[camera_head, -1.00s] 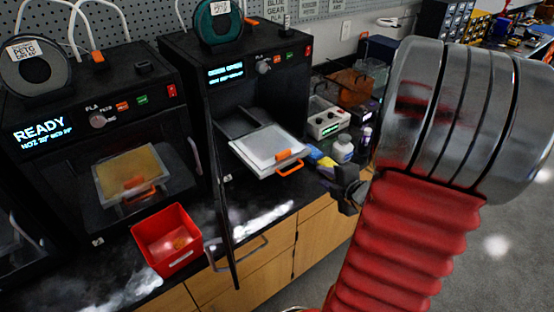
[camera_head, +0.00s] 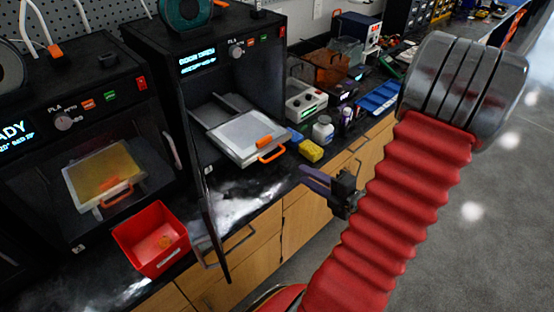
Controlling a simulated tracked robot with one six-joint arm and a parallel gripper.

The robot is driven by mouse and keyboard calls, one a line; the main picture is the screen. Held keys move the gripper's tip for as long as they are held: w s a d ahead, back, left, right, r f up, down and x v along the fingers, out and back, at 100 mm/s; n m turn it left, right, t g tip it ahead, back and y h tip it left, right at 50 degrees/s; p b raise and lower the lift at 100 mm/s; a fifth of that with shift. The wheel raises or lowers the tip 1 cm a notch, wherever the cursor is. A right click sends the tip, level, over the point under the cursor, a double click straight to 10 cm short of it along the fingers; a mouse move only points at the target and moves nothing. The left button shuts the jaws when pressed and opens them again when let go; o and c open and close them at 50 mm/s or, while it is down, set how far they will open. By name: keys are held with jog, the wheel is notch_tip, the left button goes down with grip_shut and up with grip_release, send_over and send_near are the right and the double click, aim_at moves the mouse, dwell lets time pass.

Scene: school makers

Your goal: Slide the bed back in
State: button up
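The bed (camera_head: 238,138) is a pale plate with an orange clip and an orange handle (camera_head: 272,155) on its front edge. It sticks out of the right-hand printer (camera_head: 262,62), past the front opening. That printer's dark door (camera_head: 212,215) stands swung open on the left side. My gripper (camera_head: 303,177) is to the right of and below the bed handle in the picture, in front of the bench and apart from the handle. Its two fingers point left with a gap between them and nothing held.
A red bin (camera_head: 150,240) stands on the bench left of the open door. A second printer (camera_head: 75,130) at left is shut. Open floor lies at right.

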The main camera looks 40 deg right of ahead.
jog(key=x, duration=1.3)
jog(key=shift+w, duration=0.35)
jog(key=shift+f, duration=0.1)
jog(key=shift+c, duration=0.2)
jog(key=c, duration=0.6)
grip_shut()
jog(key=shift+s+a+f, duration=0.1)
jog(key=shift+f, duration=0.05)
dwell(0.3)
